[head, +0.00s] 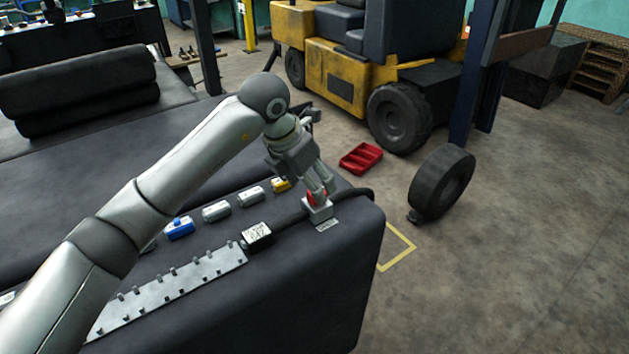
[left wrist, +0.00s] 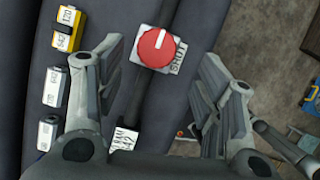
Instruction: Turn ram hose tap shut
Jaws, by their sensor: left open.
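The ram hose tap has a round red knob (left wrist: 156,48) with a white bar across it, on a pale square block with a plate reading "SHUT" (left wrist: 179,56). The white bar points up and slightly right in the left wrist view, not toward the plate. In the head view the red knob (head: 311,199) shows partly behind my fingers, near the dark surface's far right corner. My left gripper (head: 318,194) is open above the tap, its fingers on either side of the knob. I cannot tell whether they touch it. A dark hose runs from the block to a "RAM" label (left wrist: 123,139).
A yellow box (left wrist: 68,33) and white boxes (left wrist: 51,87) stand in a row left of the hose. A blue box (head: 179,228) and a pegged metal strip (head: 170,290) lie nearer. A red tray (head: 361,158), a loose tyre (head: 441,182) and the yellow forklift (head: 335,75) are beyond.

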